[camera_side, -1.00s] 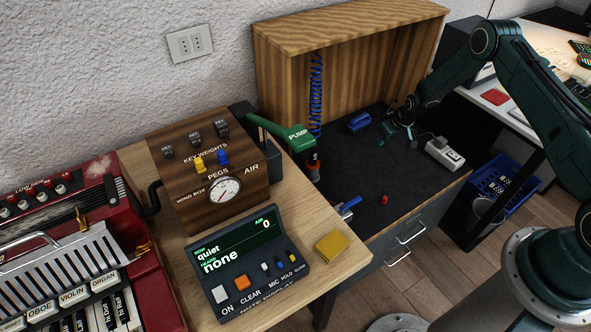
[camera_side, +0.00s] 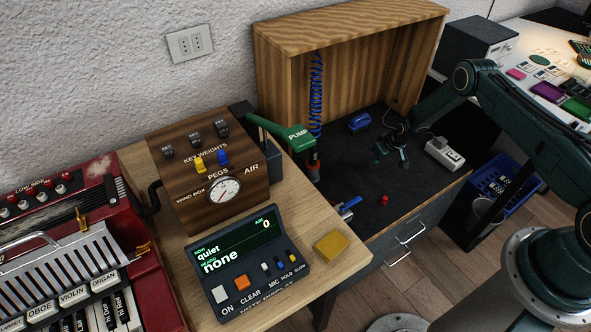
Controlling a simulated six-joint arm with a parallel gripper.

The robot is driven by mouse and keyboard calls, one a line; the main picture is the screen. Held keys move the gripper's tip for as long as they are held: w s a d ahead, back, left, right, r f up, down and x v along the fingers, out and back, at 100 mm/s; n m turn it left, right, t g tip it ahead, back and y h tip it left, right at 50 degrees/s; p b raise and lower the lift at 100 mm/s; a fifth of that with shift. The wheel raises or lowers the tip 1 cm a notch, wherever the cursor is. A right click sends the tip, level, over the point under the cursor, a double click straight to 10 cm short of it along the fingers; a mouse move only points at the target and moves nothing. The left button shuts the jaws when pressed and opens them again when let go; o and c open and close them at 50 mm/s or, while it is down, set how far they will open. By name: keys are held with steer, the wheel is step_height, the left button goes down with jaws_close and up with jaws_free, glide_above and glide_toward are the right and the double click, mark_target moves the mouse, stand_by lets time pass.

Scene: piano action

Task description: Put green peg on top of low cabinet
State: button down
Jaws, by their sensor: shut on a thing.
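My gripper (camera_side: 391,153) is low over the dark top (camera_side: 340,182) of the low cabinet (camera_side: 415,222), in the back right part. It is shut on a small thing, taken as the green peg. The peg is hard to tell from the dark green fingers, and I cannot tell whether it touches the top. A yellow peg (camera_side: 199,164) and a blue peg (camera_side: 223,158) stand in the wooden wind box (camera_side: 205,185) at the left.
A blue object (camera_side: 359,122) lies left of my gripper, and a white power strip (camera_side: 443,153) lies to its right. A small red piece (camera_side: 384,200) is nearer the front edge. A wooden hood (camera_side: 350,50) stands behind. The middle of the cabinet top is clear.

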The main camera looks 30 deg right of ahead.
mark_target(377, 162)
steer(key=shift+f, duration=1.5)
steer(key=shift+f, duration=0.15)
steer(key=c, duration=1.3)
jaws_free()
steer(key=shift+r, duration=0.2)
steer(key=shift+s+r, duration=0.15)
steer(key=shift+r, duration=0.25)
steer(key=shift+v, duration=5.55)
steer(key=shift+s, duration=0.1)
